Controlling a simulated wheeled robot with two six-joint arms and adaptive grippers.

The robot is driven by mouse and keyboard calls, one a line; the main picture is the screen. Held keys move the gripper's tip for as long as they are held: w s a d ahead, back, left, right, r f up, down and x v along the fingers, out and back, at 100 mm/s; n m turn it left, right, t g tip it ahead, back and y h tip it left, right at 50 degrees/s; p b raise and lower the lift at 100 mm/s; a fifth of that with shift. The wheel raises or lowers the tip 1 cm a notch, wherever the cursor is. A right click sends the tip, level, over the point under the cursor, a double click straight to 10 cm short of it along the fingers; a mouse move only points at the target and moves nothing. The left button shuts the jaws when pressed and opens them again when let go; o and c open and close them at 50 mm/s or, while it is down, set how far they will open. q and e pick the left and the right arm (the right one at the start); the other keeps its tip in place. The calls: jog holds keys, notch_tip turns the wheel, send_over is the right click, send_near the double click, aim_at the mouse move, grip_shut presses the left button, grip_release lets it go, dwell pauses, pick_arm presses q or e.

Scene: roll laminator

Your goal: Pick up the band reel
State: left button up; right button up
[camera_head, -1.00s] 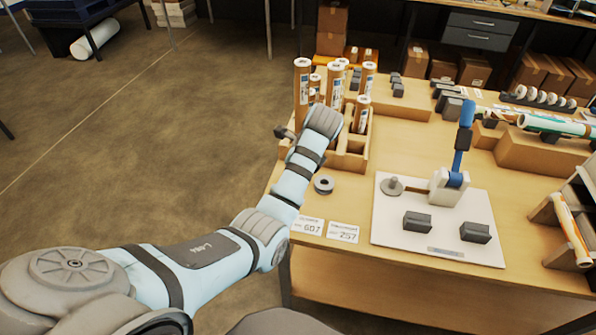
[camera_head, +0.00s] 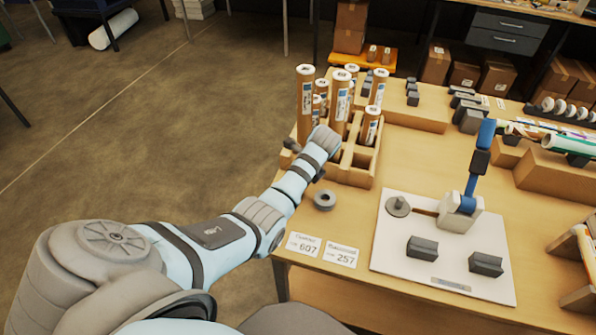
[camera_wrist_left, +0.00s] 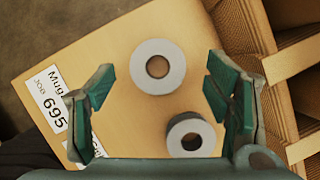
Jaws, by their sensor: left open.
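Two grey reels lie on the wooden table in the left wrist view. One reel (camera_wrist_left: 175,78) lies flat, its wide pale ring around a hole, between my open left fingers (camera_wrist_left: 160,75) as seen from above. A second reel (camera_wrist_left: 170,137), with a darker rim, lies just below it, close to the right finger. I cannot tell which is the band reel. In the head view one grey reel (camera_head: 316,202) shows beside my left arm, and the left gripper is hidden behind its wrist. Neither reel is visibly held. My right gripper is out of view.
A wooden rack (camera_head: 358,178) with upright brown tubes (camera_head: 305,105) stands just behind my left wrist. Printed cards (camera_head: 303,244) lie at the table's front-left corner. A laminator with a blue lever (camera_head: 480,160) stands on a white board (camera_head: 390,255) to the right.

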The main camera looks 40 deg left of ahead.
pick_arm(q)
jog(key=b+x, duration=0.3)
jog(key=shift+d+f, duration=0.15)
jog(key=shift+f, duration=0.15)
jog(key=shift+s, duration=0.15)
jog(key=shift+r, duration=0.25)
jog(key=shift+c, duration=0.4)
jog(key=c, duration=1.2)
jog(key=shift+o, duration=0.2)
jog(key=shift+r, duration=0.1)
